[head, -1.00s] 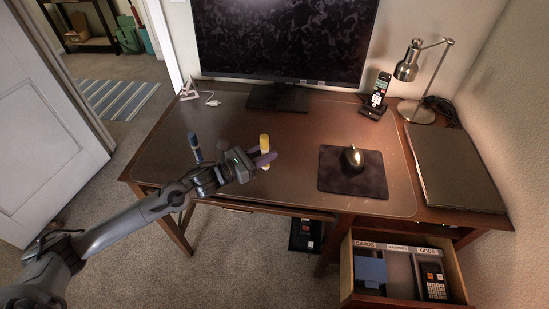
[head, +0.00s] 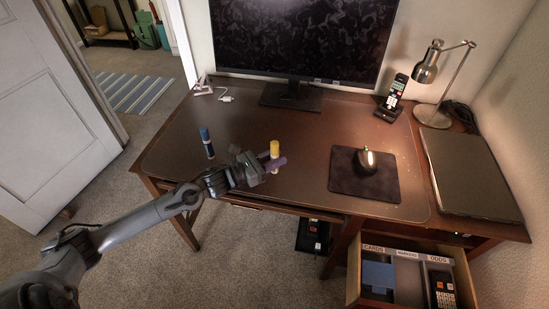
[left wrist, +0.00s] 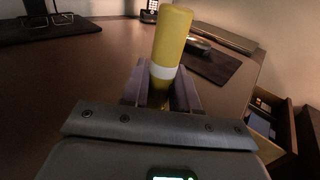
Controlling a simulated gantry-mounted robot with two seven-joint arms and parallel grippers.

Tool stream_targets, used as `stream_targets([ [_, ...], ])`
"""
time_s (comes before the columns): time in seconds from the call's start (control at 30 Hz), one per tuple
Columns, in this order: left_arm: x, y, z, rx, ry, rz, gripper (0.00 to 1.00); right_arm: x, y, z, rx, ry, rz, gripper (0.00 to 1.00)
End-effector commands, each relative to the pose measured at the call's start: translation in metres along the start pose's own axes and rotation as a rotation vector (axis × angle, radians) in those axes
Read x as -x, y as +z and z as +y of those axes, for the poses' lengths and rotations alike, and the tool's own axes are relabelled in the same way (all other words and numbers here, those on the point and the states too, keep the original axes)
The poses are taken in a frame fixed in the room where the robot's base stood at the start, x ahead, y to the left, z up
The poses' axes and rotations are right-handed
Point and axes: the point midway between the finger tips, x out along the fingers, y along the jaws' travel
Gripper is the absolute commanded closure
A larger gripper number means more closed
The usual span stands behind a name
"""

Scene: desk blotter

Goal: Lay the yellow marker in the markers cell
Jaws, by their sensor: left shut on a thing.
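The yellow marker (head: 274,148) stands upright at the front part of the desk. My left gripper (head: 270,164) is shut on its lower part; in the left wrist view the yellow marker (left wrist: 172,38), with a white band, rises between the two fingers (left wrist: 161,90). I cannot tell whether its foot touches the desk. The markers cell (head: 407,282) is the middle cell of the open drawer (head: 353,270) at lower right, between the cells labelled cards and odds. It looks empty where I see it. My right gripper is not in view.
A blue marker (head: 207,143) stands on the desk left of my gripper. A mouse (head: 366,160) on a dark pad (head: 345,182) lies to the right. A blue box (head: 378,275) and a calculator (head: 442,290) fill the outer drawer cells. The monitor (head: 300,40) stands behind.

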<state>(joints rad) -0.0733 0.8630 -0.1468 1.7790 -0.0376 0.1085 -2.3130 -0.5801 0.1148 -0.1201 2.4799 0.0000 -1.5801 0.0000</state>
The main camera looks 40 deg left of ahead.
Motion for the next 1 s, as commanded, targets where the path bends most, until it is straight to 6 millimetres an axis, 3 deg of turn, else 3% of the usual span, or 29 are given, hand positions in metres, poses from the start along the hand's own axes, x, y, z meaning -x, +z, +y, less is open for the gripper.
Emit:
stream_targets([
  [0.07, 0.000, -0.004, 0.000, 0.000, 0.000, 0.000, 1.00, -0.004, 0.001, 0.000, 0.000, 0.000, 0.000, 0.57],
  [0.1, 0.000, -0.003, 0.000, 0.000, 0.000, 0.000, 0.68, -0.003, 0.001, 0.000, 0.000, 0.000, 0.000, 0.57],
  [0.27, 0.000, -0.003, 0.000, 0.000, 0.000, 0.000, 0.46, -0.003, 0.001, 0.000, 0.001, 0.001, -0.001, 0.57],
  [0.7, 0.001, -0.002, 0.000, 0.000, 0.001, 0.001, 0.46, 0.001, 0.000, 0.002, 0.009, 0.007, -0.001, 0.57],
  [1.0, 0.038, -0.002, 0.004, -0.002, 0.000, 0.006, 0.46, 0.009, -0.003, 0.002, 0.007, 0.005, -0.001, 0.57],
])
